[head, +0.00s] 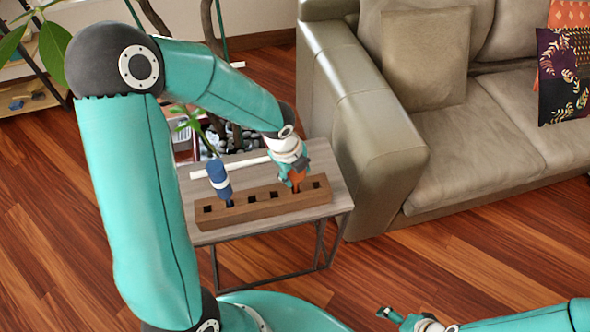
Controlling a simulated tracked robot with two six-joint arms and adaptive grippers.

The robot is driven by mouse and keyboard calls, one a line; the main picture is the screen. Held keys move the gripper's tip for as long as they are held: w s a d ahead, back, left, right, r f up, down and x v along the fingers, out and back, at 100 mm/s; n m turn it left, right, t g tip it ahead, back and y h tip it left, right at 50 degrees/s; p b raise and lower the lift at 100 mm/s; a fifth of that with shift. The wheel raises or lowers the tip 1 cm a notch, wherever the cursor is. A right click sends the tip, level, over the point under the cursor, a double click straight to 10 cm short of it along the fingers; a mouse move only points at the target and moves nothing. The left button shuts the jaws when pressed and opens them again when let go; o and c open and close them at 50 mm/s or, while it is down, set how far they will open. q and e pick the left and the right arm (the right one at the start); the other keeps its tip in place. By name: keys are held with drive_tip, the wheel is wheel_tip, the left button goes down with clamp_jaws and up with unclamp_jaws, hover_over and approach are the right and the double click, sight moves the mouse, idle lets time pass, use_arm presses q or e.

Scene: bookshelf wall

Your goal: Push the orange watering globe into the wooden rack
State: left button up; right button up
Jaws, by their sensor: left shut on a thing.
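The orange watering globe (297,178) is in my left gripper (296,171), which is shut on it. It is over the right half of the wooden rack (253,211), roughly upright, with its lower end at the rack's top. I cannot tell how deep its stem sits, and the gripper hides much of it. The rack is a long brown block with a row of square holes; some show empty. My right gripper (389,314) is low at the bottom right, away from the rack, small and dark; its jaw state is unclear.
A blue watering globe (220,178) stands in the rack's left half. A white rod (232,165) lies behind on the small grey table (340,187). A beige sofa (370,150) is close on the right. A plant (55,50) is behind.

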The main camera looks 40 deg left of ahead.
use_arm(q)
drive_tip(key=o, duration=1.3)
drive_tip(key=shift+c, duration=0.2)
drive_tip(key=o, duration=0.4)
drive_tip(key=shift+r, duration=0.1)
drive_tip(key=p+v, duration=0.8)
drive_tip(key=v, duration=0.1)
drive_tip(key=shift+w, duration=0.15)
